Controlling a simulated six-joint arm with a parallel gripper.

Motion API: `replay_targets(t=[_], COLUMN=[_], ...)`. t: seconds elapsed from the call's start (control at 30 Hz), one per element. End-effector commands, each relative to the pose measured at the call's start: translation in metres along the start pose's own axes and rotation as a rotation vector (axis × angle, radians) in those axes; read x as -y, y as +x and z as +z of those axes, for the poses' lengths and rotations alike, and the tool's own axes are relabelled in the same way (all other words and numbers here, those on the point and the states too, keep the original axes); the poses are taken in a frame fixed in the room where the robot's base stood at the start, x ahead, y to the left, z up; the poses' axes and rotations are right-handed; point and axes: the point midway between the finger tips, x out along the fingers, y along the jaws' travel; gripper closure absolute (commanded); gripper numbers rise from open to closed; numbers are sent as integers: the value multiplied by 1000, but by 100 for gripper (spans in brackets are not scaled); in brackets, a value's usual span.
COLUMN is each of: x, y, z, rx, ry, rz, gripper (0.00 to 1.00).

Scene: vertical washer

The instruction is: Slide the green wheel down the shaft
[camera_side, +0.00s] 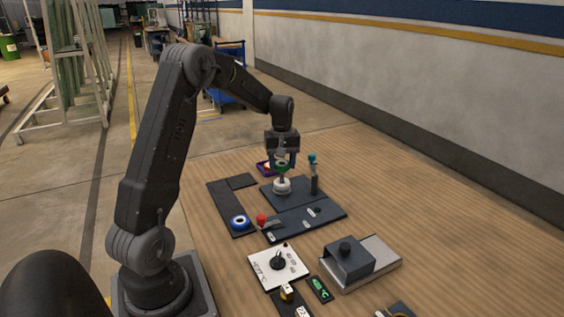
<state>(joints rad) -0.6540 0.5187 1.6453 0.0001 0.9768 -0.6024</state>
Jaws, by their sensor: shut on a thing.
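The green wheel (282,164) is small in the side view and sits between the fingers of my gripper (282,159). My gripper points down and is shut on the wheel. The shaft (283,177) stands upright below it on a round white base (282,186), which rests on a dark plate (300,203). The wheel appears to be around the upper part of the shaft, above the white base. The fingers partly hide the wheel and the shaft's top.
A dark post with a teal top (312,160) stands close to the right of my gripper. A red knob (261,219), a blue ring (239,222), a white dial panel (278,264) and a grey block (348,259) lie nearer the front.

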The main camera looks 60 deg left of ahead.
Motion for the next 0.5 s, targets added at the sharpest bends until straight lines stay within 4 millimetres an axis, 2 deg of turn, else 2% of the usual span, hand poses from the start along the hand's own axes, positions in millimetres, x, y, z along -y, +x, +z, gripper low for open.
replay_targets(t=[0.5], x=[0], y=[13], z=[0], rx=[1], ry=[0], rz=[-1], gripper=[71])
